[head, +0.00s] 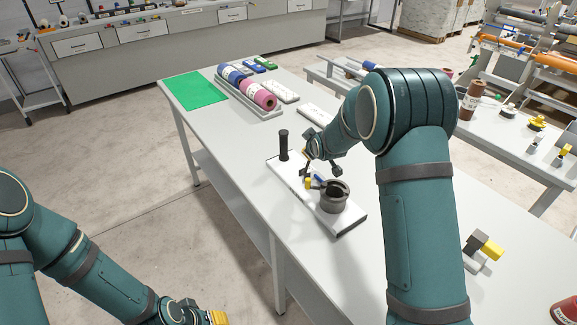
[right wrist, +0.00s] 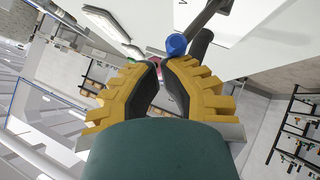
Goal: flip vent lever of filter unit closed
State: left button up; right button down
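The filter unit stands on a white base plate (head: 299,191) on the long table, with a dark upright post (head: 283,146) at one end and a grey cylindrical body (head: 334,198) at the other. A lever with a blue end (head: 319,178) shows beside the cylinder's top; its blue knob (right wrist: 176,45) also shows in the right wrist view. My right gripper (head: 309,183) is low over the unit, next to the lever. In the right wrist view its yellow fingers (right wrist: 161,66) are brought together with nothing held, just short of the knob; contact is unclear. My left gripper (head: 214,318) is partly cut off at the bottom edge.
A tray (head: 247,106) with blue and pink rolls and a green sheet (head: 196,90) lie at the table's far end. A grey and yellow part (head: 482,246) lies right of my right arm. A side table (head: 510,135) holds small fittings.

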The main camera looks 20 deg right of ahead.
jog(key=shift+r, duration=0.1)
jog(key=shift+r+p, duration=0.45)
jog(key=shift+r, duration=0.25)
pick_arm(q)
jog(key=shift+r, duration=0.35)
jog(key=shift+w, duration=0.15)
